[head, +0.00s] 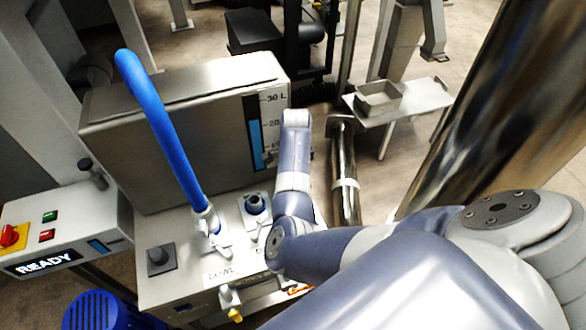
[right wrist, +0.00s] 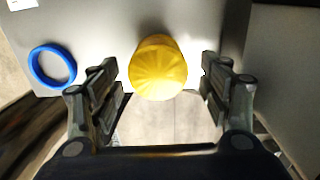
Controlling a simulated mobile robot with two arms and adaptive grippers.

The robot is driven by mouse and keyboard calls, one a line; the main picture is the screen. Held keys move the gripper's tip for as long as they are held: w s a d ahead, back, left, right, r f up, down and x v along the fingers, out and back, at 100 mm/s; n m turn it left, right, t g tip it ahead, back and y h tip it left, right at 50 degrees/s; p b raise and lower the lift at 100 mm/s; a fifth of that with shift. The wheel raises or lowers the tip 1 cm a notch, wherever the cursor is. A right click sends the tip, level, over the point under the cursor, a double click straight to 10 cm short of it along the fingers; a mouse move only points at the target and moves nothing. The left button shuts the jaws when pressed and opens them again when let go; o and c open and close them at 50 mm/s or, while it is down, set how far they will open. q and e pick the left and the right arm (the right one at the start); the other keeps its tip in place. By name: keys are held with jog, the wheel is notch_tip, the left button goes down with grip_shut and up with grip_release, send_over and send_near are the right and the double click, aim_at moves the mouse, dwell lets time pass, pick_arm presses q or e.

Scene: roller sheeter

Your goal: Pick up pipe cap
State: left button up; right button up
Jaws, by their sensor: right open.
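A yellow ribbed round pipe cap (right wrist: 158,68) shows in the right wrist view, against the edge of a grey surface. My right gripper (right wrist: 160,72) is open, with one finger on each side of the cap. A gap shows between the cap and each finger, so neither appears to touch it. In the head view my right arm reaches across the machine, but its gripper cannot be made out there. My left gripper is in neither view.
A blue ring (right wrist: 52,66) lies left of the cap in the right wrist view. In the head view a steel tank (head: 190,120) with a blue hose (head: 160,120) stands behind a panel reading READY (head: 45,262). A metal tray (head: 425,97) is at the right.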

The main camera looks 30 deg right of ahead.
notch_tip(320, 180, down, 2)
jog(key=shift+f, duration=0.25)
jog(key=shift+s, duration=0.1)
jog(key=c, duration=1.1)
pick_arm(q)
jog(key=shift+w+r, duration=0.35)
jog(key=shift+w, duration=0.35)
pick_arm(e)
jog(key=shift+c, duration=0.2)
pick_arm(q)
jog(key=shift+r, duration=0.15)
pick_arm(e)
jog(key=shift+r, duration=0.15)
